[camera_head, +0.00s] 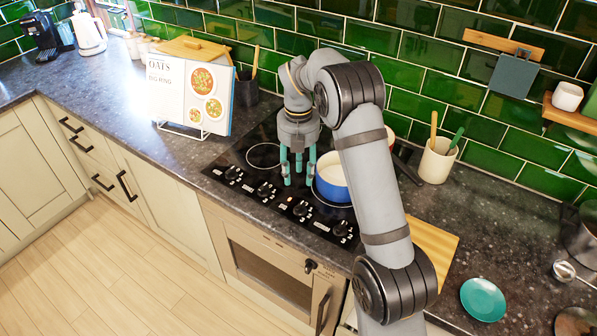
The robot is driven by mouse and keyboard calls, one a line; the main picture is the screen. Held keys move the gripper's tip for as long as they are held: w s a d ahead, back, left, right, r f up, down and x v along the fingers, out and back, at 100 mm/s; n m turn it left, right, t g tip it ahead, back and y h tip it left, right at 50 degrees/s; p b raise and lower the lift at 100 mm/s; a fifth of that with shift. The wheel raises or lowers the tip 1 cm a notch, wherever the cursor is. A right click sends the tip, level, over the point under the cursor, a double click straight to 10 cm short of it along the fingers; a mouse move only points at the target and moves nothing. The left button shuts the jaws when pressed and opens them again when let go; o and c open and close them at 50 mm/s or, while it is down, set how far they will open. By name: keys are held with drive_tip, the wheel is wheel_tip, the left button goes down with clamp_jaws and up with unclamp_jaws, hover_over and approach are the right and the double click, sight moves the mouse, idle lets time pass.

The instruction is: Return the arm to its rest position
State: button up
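My gripper (298,179) hangs from my arm, pointing down over the black hob (237,170). Its teal fingers are spread apart with gaps between them, and I see nothing held. The fingertips are just left of a blue pot (331,184) with a pale inside, which stands on the hob. I cannot tell whether the fingers touch the pot or the hob. My arm reaches from the bottom right up and over to the gripper, and hides part of the pot and the counter behind.
A recipe book (193,92) on a stand is left of the hob. A utensil pot (437,160), wooden board (430,245) and teal plate (482,299) are to the right. A green tiled wall (350,30) closes the back. The left counter (80,85) has clear room.

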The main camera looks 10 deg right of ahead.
sight(299, 204)
drive_tip(key=shift+f, duration=0.15)
wheel_tip(299, 204, down, 12)
drive_tip(key=shift+r, duration=0.1)
idle(0.6)
